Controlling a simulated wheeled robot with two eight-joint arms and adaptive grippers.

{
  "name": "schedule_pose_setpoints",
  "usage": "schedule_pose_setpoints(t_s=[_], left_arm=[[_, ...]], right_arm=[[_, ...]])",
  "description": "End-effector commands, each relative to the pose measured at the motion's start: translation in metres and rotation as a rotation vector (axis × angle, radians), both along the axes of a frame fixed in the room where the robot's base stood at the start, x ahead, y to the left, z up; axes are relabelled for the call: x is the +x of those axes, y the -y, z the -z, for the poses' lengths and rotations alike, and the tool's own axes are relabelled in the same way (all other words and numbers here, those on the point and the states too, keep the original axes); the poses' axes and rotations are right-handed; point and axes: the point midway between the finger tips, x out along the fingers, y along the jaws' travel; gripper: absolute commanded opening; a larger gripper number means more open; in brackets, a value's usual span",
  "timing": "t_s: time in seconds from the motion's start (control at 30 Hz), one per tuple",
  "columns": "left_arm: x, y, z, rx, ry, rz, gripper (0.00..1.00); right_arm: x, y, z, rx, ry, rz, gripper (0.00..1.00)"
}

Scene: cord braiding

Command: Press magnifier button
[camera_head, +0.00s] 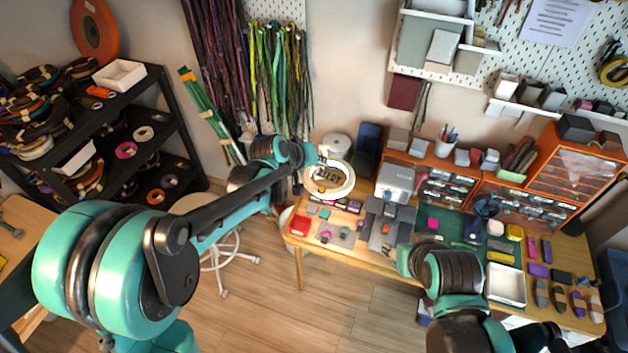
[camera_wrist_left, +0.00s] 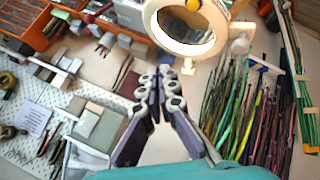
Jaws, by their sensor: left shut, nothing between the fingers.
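The magnifier (camera_head: 330,194) is a white ring with a clear lens over the left end of the workbench. Its white ring (camera_wrist_left: 185,49) also shows at the top of the left wrist view. My left gripper (camera_head: 313,156) is close to the far side of the ring in the head view. In the left wrist view its dark fingers (camera_wrist_left: 160,76) are shut and empty, with the tips just below the ring. I cannot tell whether they touch it.
The wooden workbench (camera_head: 372,262) carries a grey machine (camera_head: 395,181), a white tray (camera_head: 507,285) and many small items. Hanging cords (camera_head: 283,75) and a pegboard are behind it. A black shelf rack (camera_head: 130,110) stands left, and a stool (camera_head: 226,245) is in front.

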Motion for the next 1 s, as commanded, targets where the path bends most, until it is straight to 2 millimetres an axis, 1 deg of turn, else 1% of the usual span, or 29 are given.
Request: schedule_pose_setpoints(t_s=[0.37, 0.57, 0.77, 1.0], left_arm=[[0.001, 0.001, 0.001, -0.002, -0.001, 0.001, 0.0], [0.001, 0.001, 0.01, -0.001, -0.001, 0.0, 0.0], [0.001, 0.001, 0.032, -0.001, -0.001, 0.001, 0.0], [0.0, 0.001, 0.067, -0.001, -0.001, 0.001, 0.0]], right_arm=[[0.0, 0.0, 0.001, 0.0, 0.0, 0.0, 0.43], [0.0, 0.0, 0.007, 0.0, 0.0, 0.0, 0.43], [0.0, 0.0, 0.022, 0.0, 0.0, 0.0, 0.43], [0.0, 0.0, 0.047, 0.0, 0.0, 0.0, 0.43]])
